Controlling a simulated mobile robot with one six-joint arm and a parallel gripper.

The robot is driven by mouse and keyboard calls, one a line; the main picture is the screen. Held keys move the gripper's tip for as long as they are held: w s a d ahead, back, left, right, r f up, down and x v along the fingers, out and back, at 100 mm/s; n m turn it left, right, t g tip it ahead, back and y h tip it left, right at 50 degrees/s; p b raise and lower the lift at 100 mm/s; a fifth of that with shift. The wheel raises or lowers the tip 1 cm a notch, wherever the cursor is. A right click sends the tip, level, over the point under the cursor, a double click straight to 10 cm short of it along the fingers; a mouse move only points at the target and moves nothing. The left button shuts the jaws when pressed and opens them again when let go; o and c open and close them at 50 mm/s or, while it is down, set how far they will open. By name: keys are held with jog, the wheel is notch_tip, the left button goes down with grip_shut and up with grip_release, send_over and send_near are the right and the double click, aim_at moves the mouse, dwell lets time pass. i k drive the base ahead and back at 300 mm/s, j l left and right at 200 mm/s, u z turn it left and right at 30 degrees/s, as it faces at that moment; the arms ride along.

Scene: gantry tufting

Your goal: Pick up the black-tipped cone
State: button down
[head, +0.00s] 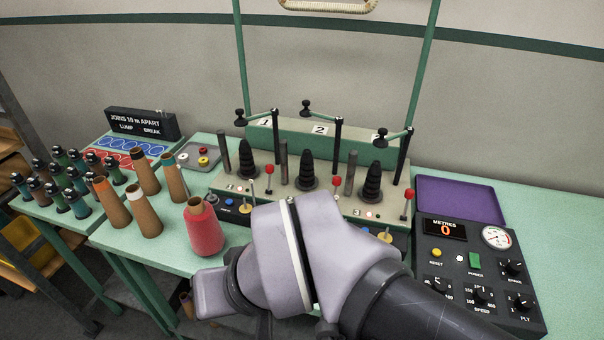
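Several brown cones stand upright in a group on the left part of the green bench. The back middle cone (147,176) seems to have a dark tip, which I take as the black one, though it is small in view. My arm crosses the lower middle of the head view, right of the cones. My gripper's fingers do not show.
A red yarn cone (204,230) stands between the brown cones and my arm. Dark-capped bobbins (70,190) crowd the left. The machine with black spindles (308,172) is behind my arm. A control box (470,270) and purple pad (460,198) are at right.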

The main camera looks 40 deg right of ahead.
aim_at(148, 182)
jog(key=i+j+z, duration=0.15)
jog(key=i+j, duration=0.2)
jog(key=i+j+z, duration=0.1)
jog(key=i+j, duration=0.3)
jog(key=i+j+z, duration=0.15)
jog(key=i+j, duration=0.2)
jog(key=i+j+z, duration=0.15)
jog(key=i+j, duration=0.2)
jog(key=j, duration=0.25)
jog(key=i+j+z, duration=0.15)
jog(key=i+j, duration=0.15)
jog(key=j, duration=0.2)
